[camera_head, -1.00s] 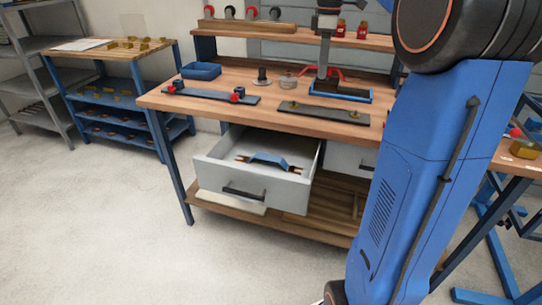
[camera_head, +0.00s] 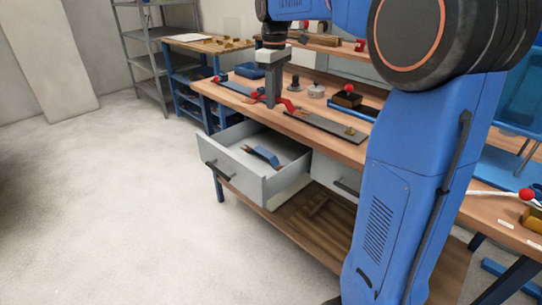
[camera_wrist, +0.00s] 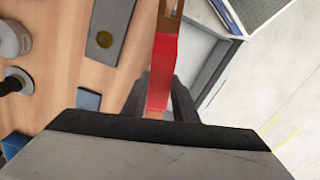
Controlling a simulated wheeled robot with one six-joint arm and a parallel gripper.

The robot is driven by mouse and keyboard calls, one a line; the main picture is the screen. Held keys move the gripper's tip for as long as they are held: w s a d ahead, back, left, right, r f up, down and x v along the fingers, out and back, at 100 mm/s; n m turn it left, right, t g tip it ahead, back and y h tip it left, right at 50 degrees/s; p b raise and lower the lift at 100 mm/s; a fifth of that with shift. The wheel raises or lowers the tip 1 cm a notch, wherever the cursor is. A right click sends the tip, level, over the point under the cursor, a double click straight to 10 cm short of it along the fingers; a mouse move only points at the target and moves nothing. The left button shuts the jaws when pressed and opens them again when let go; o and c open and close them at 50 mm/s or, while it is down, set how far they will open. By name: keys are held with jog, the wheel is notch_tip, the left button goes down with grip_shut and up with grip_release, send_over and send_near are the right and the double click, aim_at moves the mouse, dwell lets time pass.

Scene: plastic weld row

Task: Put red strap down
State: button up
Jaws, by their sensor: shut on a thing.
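The red strap (camera_head: 288,104) is in my gripper (camera_head: 271,102), near the front edge of the workbench, in the head view. In the wrist view the red strap (camera_wrist: 163,72) runs up between the dark fingers of my gripper (camera_wrist: 160,95), with a brown end at the top. My gripper is shut on it. I cannot tell whether the strap touches the bench top.
The open drawer (camera_head: 228,171) below the bench front holds a blue strap (camera_head: 264,156). A dark plate (camera_head: 326,125), a grey round part (camera_head: 316,91) and a block with a red knob (camera_head: 347,97) are on the bench. Open floor lies left.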

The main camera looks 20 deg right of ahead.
jog(key=a+f+m, duration=0.2)
jog(key=a+f, duration=0.2)
jog(key=a, duration=0.5)
jog(key=shift+m, duration=0.5)
jog(key=f, duration=0.4)
jog(key=a+f, duration=0.1)
jog(key=f, duration=0.8)
jog(key=shift+s+a, duration=0.15)
jog(key=shift+a, duration=0.25)
jog(key=shift+f, duration=1.95)
jog(key=o, duration=1.1)
jog(key=shift+f, duration=0.1)
notch_tip(320, 180, up, 12)
jog(key=shift+r, duration=0.15)
